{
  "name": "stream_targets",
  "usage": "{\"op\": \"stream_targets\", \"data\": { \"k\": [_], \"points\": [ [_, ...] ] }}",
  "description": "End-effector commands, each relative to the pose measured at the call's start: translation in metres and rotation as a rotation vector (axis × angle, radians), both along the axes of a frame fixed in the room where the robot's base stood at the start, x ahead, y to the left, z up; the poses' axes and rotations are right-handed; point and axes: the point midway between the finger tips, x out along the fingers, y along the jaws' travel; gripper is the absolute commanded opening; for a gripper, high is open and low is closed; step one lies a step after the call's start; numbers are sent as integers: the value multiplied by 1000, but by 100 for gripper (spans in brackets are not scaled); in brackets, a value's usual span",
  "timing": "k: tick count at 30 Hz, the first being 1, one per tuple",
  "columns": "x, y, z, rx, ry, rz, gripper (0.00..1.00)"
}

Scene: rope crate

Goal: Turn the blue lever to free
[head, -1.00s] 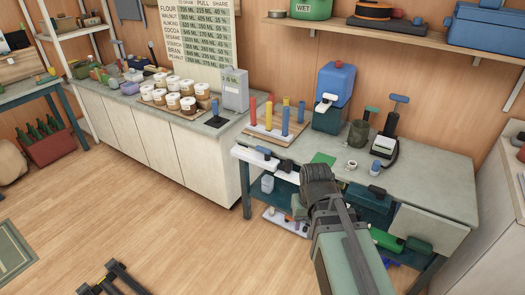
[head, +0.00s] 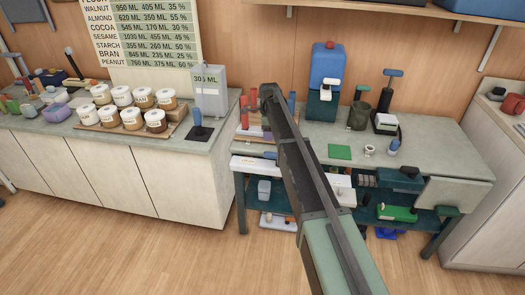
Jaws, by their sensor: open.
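My gripper (head: 262,97) is at the far end of my raised arm, seen from behind in front of the pegged board. It is open and I see nothing in it, but the arm hides much of the jaws. Two blue-handled parts could be the blue lever, and I cannot tell which. One is a small upright blue grip (head: 195,116) on a dark plate on the left counter, left of my gripper. The other is a blue bar (head: 392,72) atop a dark upright device at the back right of the workbench. My gripper appears apart from both.
A grey canister (head: 210,91) and several lidded jars (head: 101,94) stand on the left counter. A blue container (head: 327,66) on a teal stand, a dark green pot (head: 359,115), a white cup (head: 370,150) and a green pad (head: 340,152) are on the workbench (head: 440,150).

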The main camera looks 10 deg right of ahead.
Motion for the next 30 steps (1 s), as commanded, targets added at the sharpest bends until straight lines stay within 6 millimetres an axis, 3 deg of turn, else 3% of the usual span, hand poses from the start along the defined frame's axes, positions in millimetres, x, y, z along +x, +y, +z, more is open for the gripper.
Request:
{"op": "stream_targets", "data": {
  "k": [4, 11, 24, 30],
  "points": [
    [-2, 0, 0, 0, 0, -116, 55],
    [-2, 0, -10, 0, 0, -125, 55],
    [-2, 0, -104, 0, 0, -123, 55],
    [-2, 0, -110, 0, 0, -123, 55]
  ]
}}
